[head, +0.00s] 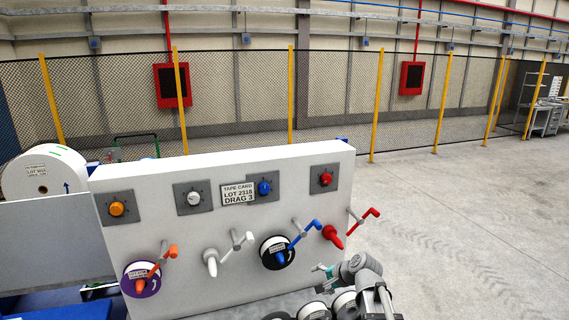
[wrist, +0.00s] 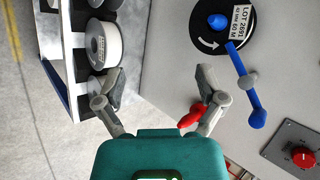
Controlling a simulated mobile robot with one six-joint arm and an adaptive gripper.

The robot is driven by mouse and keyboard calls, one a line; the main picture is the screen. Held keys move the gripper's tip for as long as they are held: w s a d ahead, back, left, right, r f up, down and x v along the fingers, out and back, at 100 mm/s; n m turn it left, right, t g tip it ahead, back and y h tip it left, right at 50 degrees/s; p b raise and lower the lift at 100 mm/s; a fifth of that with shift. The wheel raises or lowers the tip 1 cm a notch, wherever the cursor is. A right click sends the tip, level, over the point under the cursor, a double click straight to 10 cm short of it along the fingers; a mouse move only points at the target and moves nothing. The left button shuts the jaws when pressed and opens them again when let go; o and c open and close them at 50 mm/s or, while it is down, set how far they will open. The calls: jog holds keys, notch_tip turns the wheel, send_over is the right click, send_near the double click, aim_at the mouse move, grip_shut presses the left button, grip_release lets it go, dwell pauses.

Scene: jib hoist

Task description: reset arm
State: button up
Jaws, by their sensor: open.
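My gripper (wrist: 162,74) is open with nothing between its fingers in the wrist view. In the head view my arm is at the lower right, beside the white panel's right end. The red spindle (head: 332,236) on the panel is bare; in the wrist view it (wrist: 190,116) shows beside my right finger, and I cannot tell whether they touch. The black reel (wrist: 206,41) sits on the blue spindle (wrist: 217,21), ahead of my gripper, with the blue crank (wrist: 242,75) beside it.
The white panel (head: 205,230) carries knobs, cranks and a tape card (head: 238,194). A purple reel (head: 134,288) is on the orange spindle; the white spindle (head: 211,262) is bare. White rolls (wrist: 104,44) lie in a rack close to my left finger. Open floor (head: 460,220) lies right.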

jog(key=s+d+f+n+g+h+b, duration=0.2)
jog(key=s+f+n, duration=0.3)
jog(key=s, duration=0.3)
jog(key=s+d+f+n+g+h+b, duration=0.3)
jog(key=s+f+n+g+h, duration=0.1)
jog(key=s+f+n, duration=0.1)
jog(key=s+f, duration=0.1)
jog(key=s, duration=0.1)
jog(key=shift+s+d+f+h, duration=0.25)
jog(key=shift+s+h, duration=0.15)
dwell(0.7)
